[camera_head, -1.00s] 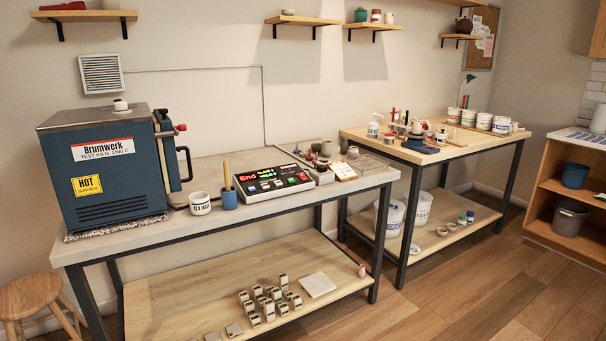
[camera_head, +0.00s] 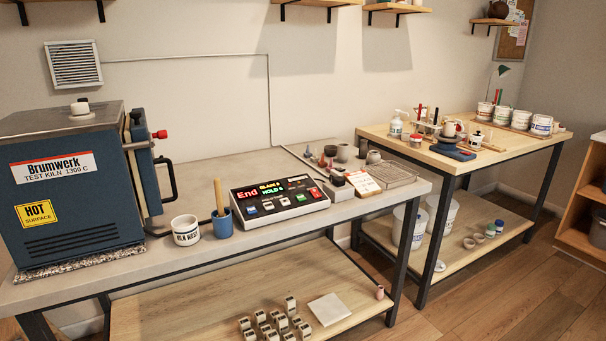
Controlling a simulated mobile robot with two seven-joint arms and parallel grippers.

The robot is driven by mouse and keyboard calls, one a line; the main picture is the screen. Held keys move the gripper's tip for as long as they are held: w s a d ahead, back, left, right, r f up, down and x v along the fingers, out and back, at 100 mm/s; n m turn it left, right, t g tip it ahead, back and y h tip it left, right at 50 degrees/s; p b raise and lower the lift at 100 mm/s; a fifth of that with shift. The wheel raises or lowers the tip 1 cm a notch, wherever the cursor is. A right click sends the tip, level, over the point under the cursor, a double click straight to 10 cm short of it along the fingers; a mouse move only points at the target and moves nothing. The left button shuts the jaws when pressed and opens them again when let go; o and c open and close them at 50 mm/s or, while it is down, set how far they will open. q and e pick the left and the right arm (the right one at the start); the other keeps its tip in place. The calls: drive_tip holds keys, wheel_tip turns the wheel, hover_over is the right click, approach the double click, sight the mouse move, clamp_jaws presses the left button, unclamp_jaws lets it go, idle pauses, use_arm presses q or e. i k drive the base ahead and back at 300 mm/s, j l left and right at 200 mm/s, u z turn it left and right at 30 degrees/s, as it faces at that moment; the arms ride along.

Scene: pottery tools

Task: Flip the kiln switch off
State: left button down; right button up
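The blue kiln (camera_head: 80,185), labelled Brumwerk, stands at the left end of the grey-topped table. A black and white control panel (camera_head: 279,200) sits to its right on the same table. Below the display is a row of coloured keys, and a red switch-like part (camera_head: 315,193) is at the panel's right end. Its position is too small to tell. Neither of my grippers shows in the head view.
A white tub (camera_head: 186,230) and a blue cup (camera_head: 222,224) with a wooden-handled tool stand between kiln and panel. Small pots and a card (camera_head: 361,183) are right of the panel. A wooden table (camera_head: 500,150) stands further right. Floor (camera_head: 490,300) is clear at the lower right.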

sight(314, 192)
drive_tip(key=i+l+u, duration=0.15)
drive_tip(key=i, duration=0.25)
drive_tip(key=i+l+u, duration=0.2)
drive_tip(key=i+l, duration=0.2)
drive_tip(key=i+l+u, duration=0.1)
drive_tip(key=l, duration=0.25)
drive_tip(key=i+l+u, duration=0.1)
drive_tip(key=l, duration=0.25)
drive_tip(key=i+l+u, duration=0.2)
drive_tip(key=l, duration=1.15)
drive_tip(key=l+u, duration=0.25)
drive_tip(key=l, duration=1.05)
